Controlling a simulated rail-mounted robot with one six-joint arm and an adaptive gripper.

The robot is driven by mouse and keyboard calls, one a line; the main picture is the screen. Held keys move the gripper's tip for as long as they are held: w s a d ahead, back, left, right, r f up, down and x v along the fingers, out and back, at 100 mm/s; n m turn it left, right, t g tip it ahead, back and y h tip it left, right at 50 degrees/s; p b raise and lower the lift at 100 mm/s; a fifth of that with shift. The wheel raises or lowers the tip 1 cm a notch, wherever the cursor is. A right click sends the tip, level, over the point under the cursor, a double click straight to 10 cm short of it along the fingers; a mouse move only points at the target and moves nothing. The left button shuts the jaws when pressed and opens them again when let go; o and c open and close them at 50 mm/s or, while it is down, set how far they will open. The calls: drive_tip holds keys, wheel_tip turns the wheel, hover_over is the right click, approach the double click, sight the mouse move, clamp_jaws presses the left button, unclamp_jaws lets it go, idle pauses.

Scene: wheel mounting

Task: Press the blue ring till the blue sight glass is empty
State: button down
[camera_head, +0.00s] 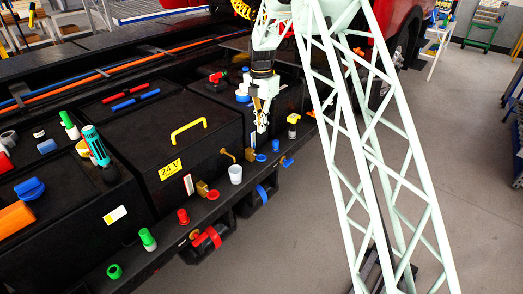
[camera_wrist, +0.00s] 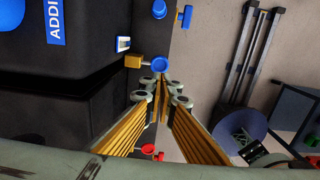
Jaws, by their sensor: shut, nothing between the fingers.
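The blue ring (camera_wrist: 161,64) sits at the end of a brass fitting (camera_wrist: 133,61) on the side ledge, and it also shows in the head view (camera_head: 261,157). The small blue sight glass (camera_wrist: 123,44) is beside the fitting, with white and blue in its window; its exact level is too small to tell. My gripper (camera_wrist: 161,92) is shut and empty, its fingertips just below the ring in the wrist picture. In the head view my gripper (camera_head: 262,127) points down above the ring. I cannot tell whether the tips touch it.
A blue cap (camera_head: 276,145) and a blue lever valve (camera_head: 287,162) are close to the ring on its right. A white cup (camera_head: 235,174) stands to its left. A red ring (camera_head: 213,194) is further along the ledge. A black box with a yellow handle (camera_head: 189,130) is behind.

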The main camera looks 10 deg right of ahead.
sight(262, 157)
drive_tip(key=shift+f+b, duration=1.7)
drive_tip(key=shift+f, duration=5.25)
drive_tip(key=shift+s+f, duration=0.1)
